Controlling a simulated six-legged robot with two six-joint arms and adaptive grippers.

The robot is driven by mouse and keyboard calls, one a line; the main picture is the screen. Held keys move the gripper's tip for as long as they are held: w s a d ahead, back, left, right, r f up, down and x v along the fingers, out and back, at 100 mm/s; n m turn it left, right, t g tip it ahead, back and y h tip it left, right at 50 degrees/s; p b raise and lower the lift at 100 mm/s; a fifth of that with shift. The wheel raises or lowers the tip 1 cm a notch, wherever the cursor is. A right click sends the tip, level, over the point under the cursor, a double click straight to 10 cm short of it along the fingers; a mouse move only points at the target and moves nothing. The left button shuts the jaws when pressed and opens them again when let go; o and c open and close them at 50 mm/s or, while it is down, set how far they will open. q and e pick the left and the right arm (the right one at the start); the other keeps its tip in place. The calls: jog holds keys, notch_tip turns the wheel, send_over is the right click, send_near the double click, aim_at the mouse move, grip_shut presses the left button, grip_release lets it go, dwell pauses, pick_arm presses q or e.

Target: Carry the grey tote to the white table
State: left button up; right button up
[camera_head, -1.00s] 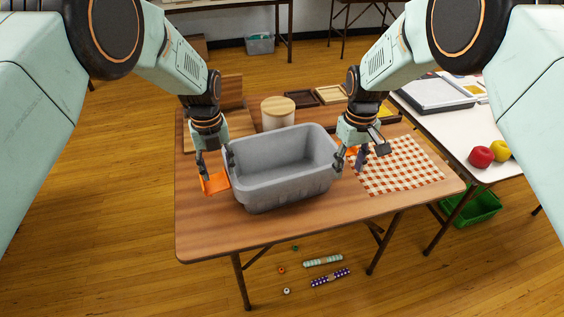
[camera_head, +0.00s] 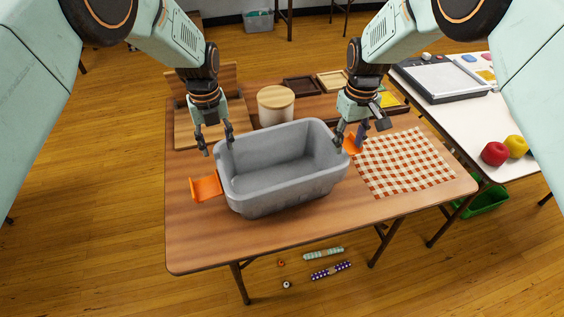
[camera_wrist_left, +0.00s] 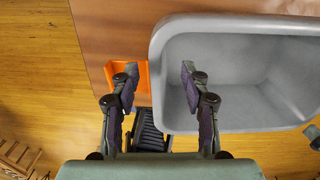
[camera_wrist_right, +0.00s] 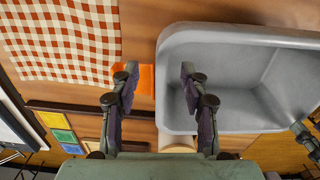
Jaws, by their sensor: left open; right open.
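The grey tote (camera_head: 285,188) is empty and sits upright on the brown wooden table (camera_head: 215,238), with an orange handle (camera_head: 205,188) on its left end and another orange handle (camera_head: 352,143) on its right end. My left gripper (camera_head: 219,145) is open near the tote's left rim; in the left wrist view its fingers (camera_wrist_left: 158,78) lie either side of the rim, one over the orange handle. My right gripper (camera_head: 351,143) is open at the right end, its fingers (camera_wrist_right: 158,76) likewise either side of the rim. The white table (camera_head: 475,125) stands at the right.
A red apple (camera_head: 494,153), a yellow apple (camera_head: 516,146) and a paper trimmer (camera_head: 440,80) are on the white table. A checked cloth (camera_head: 405,162) lies right of the tote; a lidded canister (camera_head: 276,104) stands behind it. A green crate (camera_head: 487,203) and beads are on the floor.

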aim_at(217, 155)
pick_arm(q)
jog(key=shift+s+a, duration=0.1)
jog(key=shift+a, duration=0.2)
pick_arm(e)
jog(key=shift+s+a, duration=0.1)
jog(key=shift+a, duration=0.2)
pick_arm(q)
jog(key=shift+d+f, duration=0.1)
jog(key=shift+f, duration=0.15)
pick_arm(e)
jog(key=shift+d+f, duration=0.1)
jog(key=shift+f, duration=0.1)
pick_arm(q)
notch_tip(217, 155, down, 6)
jog(key=shift+f, duration=0.25)
pick_arm(e)
notch_tip(217, 155, down, 6)
jog(key=shift+f, duration=0.25)
pick_arm(q)
jog(key=shift+f, duration=0.3)
pick_arm(e)
jog(key=shift+f, duration=0.3)
pick_arm(q)
jog(key=shift+d+f, duration=0.1)
jog(key=shift+f, duration=0.05)
pick_arm(e)
jog(key=shift+d+f, duration=0.1)
jog(key=shift+f, duration=0.1)
